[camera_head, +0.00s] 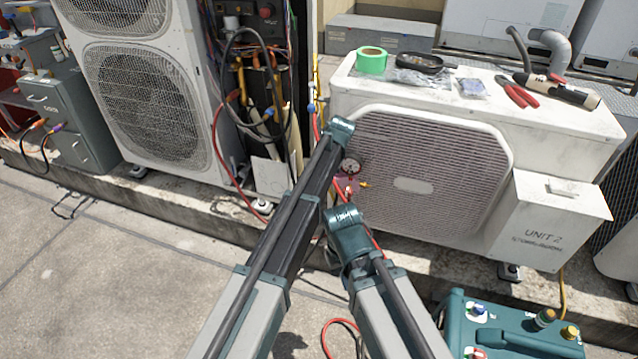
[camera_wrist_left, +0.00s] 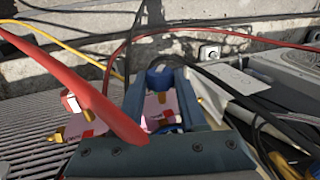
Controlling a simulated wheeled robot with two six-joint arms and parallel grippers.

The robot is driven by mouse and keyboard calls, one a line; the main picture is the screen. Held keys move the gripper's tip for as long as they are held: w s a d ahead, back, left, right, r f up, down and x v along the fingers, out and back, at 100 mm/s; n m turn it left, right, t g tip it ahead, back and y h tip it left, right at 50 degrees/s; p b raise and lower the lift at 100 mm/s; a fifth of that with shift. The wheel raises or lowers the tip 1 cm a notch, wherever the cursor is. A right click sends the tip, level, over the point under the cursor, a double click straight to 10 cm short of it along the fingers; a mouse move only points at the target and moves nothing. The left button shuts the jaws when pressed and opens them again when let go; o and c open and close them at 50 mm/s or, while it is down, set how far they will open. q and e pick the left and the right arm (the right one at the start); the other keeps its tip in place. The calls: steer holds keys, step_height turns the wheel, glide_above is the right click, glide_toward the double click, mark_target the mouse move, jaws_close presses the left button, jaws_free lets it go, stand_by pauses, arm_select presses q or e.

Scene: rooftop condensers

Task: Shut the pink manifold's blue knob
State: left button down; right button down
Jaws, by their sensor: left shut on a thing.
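The pink manifold (camera_head: 345,186) hangs in front of the condenser's grille in the head view, under a round gauge (camera_head: 350,167), partly behind my left arm. In the left wrist view, pink parts of the manifold (camera_wrist_left: 84,124) show left of and between my fingers. The blue knob (camera_wrist_left: 158,76) sits between the two fingertips. My left gripper (camera_wrist_left: 160,82) is shut on it, with a finger on each side. My left fingers are hidden behind the arm in the head view. My right arm reaches up at the middle, but its gripper fingers do not show.
A red hose (camera_wrist_left: 75,82) crosses close to the camera on the left in the wrist view. Cables (camera_head: 245,95) hang left of my left arm. Green tape (camera_head: 371,60) and tools lie on the condenser top (camera_head: 540,118). A teal machine (camera_head: 510,335) stands at lower right.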

arm_select(q)
steer(key=shift+c, duration=2.3)
jaws_free()
steer(key=shift+r, duration=0.1)
arm_select(e)
steer(key=shift+r, duration=0.15)
